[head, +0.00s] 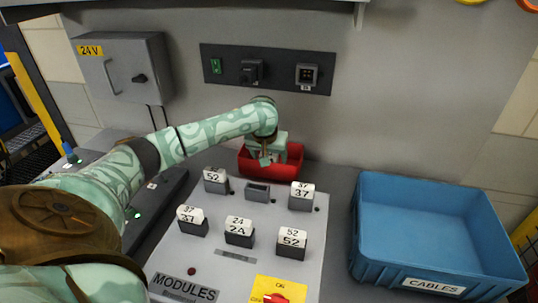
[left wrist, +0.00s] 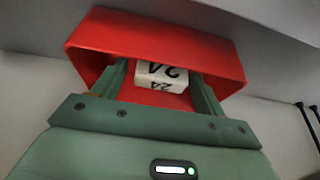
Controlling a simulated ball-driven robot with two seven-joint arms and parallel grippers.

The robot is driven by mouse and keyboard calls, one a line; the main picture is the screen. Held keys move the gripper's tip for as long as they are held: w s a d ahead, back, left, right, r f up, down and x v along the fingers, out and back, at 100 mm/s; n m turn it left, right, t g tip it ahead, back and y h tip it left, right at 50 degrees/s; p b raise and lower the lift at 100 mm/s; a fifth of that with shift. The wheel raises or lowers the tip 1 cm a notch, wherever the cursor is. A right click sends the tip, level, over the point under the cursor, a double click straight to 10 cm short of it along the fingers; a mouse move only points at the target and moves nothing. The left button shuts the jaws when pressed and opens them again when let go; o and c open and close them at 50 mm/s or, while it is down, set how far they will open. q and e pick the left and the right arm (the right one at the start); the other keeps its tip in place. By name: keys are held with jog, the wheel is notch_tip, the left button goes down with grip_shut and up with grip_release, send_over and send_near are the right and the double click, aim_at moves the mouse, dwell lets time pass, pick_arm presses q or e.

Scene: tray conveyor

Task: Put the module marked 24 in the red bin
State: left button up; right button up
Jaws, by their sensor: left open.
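The red bin (head: 292,160) stands behind the module panel against the wall. My left gripper (head: 265,158) points down into the bin; it also shows in the left wrist view (left wrist: 160,72). Its jaws are open. A white-topped module marked 24 (left wrist: 160,78) lies in the red bin (left wrist: 150,35), between the open fingers. In the head view the gripper and bin wall hide this module. Another module marked 24 (head: 239,232) stands in the front middle place of the panel. My right gripper is not in view.
The grey panel (head: 228,275) also holds modules marked 52 (head: 215,181), 37 (head: 301,197), 37 (head: 192,221) and 52 (head: 291,243). Its back middle socket (head: 257,192) is empty. A blue CABLES crate (head: 435,284) stands at right.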

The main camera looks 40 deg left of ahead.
pick_arm(q)
jog(key=shift+r, duration=0.15)
jog(key=p+v, duration=0.6)
jog(key=v, duration=0.6)
